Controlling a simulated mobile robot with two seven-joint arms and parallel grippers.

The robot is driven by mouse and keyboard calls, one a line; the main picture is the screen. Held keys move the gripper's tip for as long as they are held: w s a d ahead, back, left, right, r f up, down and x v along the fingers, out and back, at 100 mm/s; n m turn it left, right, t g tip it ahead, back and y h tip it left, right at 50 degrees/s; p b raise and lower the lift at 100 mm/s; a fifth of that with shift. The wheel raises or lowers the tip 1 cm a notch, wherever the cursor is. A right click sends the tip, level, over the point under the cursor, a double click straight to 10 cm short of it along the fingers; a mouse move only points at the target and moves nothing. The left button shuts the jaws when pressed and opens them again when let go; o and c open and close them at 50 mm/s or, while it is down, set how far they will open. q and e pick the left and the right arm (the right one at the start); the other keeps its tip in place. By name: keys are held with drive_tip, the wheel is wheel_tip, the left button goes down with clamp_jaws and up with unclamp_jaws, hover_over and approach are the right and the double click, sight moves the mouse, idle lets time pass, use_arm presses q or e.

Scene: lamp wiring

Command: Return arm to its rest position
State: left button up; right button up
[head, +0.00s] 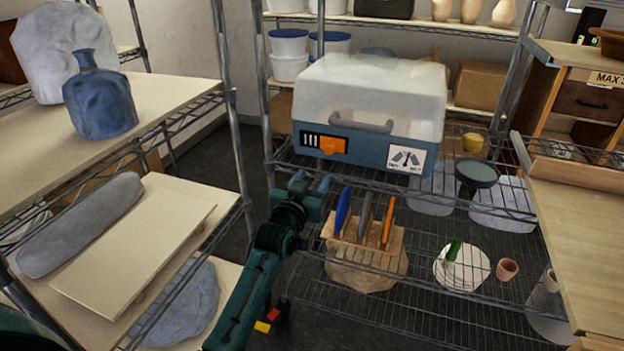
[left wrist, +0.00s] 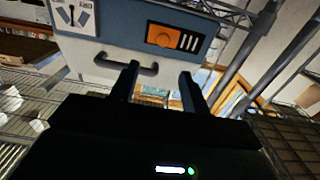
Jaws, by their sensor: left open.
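My left gripper (head: 310,184) shows in the head view in front of the wire shelf, just below the lower left of a blue and white box. Its two blue fingers are apart with nothing between them. In the left wrist view the left gripper (left wrist: 159,82) is also open and empty, its fingers in front of the box's grey handle. My left arm (head: 250,295) reaches up from the bottom of the head view. My right gripper is not seen in either view.
The lidded box (head: 370,115) stands on the wire shelf. A wooden rack (head: 365,255) with upright blue, grey and orange pieces is right of my gripper. A white plate (head: 475,268) and a small terracotta pot (head: 507,269) stand lower right. A blue vase (head: 100,102) stands on the left shelf.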

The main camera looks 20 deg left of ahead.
use_arm(q)
drive_tip(key=shift+s+f, duration=0.1)
drive_tip(key=shift+s, duration=0.05)
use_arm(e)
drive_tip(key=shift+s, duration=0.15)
use_arm(q)
drive_tip(key=s+d+f+m+g+p, duration=0.1)
drive_tip(key=s+f, duration=0.3)
drive_tip(key=s, duration=0.7)
drive_tip(key=s+d+f+g+h+p, duration=0.1)
drive_tip(key=s+d+f+g+p, duration=0.1)
drive_tip(key=s, duration=0.9)
drive_tip(key=s+d+f+m+g+h+p, duration=0.1)
drive_tip(key=s+d+f+g+p, duration=0.1)
drive_tip(key=s+f, duration=0.5)
drive_tip(key=s+g+p, duration=0.1)
drive_tip(key=s+g, duration=0.1)
drive_tip(key=s, duration=0.2)
drive_tip(key=shift+s+m+p, duration=0.3)
drive_tip(key=shift+s+p, duration=0.05)
drive_tip(key=shift+p, duration=0.05)
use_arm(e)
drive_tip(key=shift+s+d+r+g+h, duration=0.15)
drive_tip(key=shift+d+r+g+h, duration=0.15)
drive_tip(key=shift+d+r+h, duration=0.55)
use_arm(q)
drive_tip(key=shift+d, duration=0.1)
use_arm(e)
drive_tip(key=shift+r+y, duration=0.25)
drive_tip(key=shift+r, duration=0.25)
